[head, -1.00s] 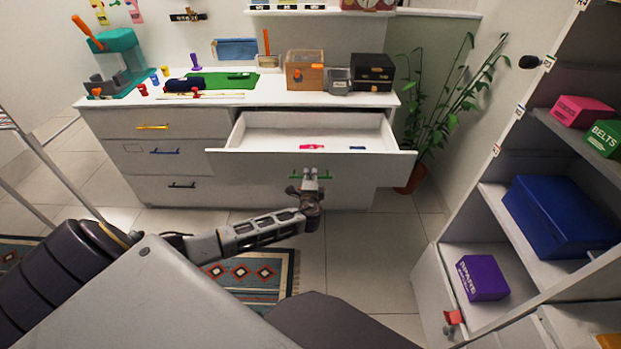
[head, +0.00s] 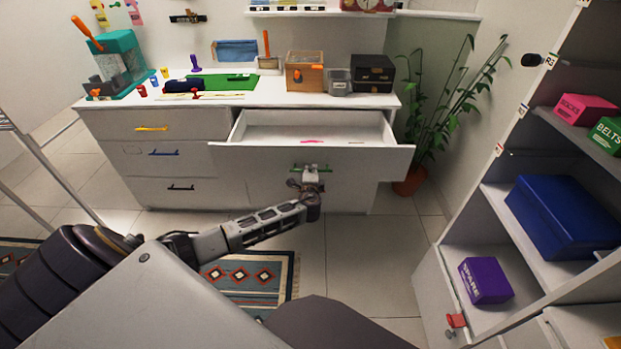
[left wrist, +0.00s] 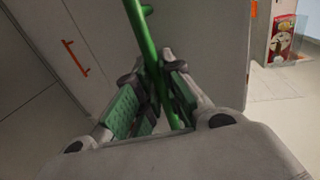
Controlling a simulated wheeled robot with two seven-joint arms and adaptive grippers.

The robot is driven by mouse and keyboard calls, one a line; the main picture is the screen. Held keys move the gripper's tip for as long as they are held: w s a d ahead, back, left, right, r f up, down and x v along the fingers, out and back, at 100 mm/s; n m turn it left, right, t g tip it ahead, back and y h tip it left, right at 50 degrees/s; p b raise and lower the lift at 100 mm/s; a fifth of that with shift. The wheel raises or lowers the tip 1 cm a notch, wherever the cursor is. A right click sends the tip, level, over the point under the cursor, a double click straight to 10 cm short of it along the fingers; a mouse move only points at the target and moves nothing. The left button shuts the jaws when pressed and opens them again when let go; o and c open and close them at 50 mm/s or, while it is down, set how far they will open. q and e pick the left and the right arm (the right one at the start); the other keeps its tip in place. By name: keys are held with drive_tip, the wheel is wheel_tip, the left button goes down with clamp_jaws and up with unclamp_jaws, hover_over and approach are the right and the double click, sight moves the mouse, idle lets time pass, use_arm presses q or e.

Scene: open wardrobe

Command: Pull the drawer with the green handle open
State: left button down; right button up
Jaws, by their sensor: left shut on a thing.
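The drawer with the green handle (head: 240,158) stands partly open at the upper right of the white cabinet. Its green handle (head: 325,168) is on the front face and also shows as a green bar in the left wrist view (left wrist: 146,48). My left gripper (head: 310,172) is at the handle, low in front of the drawer. In the left wrist view its green-padded fingers (left wrist: 155,100) are on either side of the bar, shut on it. A pink item (head: 311,141) lies inside the drawer, mostly hidden by the front. My right gripper is not in view.
Drawers with yellow, blue and black handles on the left (head: 180,187) are shut. The cabinet top (head: 220,100) holds several tools and boxes. A potted plant (head: 410,180) stands right of the cabinet, and an open shelf unit (head: 500,215) is at the right. Tiled floor (head: 350,250) is clear in front.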

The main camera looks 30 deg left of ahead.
use_arm(q)
drive_tip(key=shift+w+a, duration=0.1)
drive_tip(key=c, duration=1.5)
unclamp_jaws()
drive_tip(key=shift+v, duration=6)
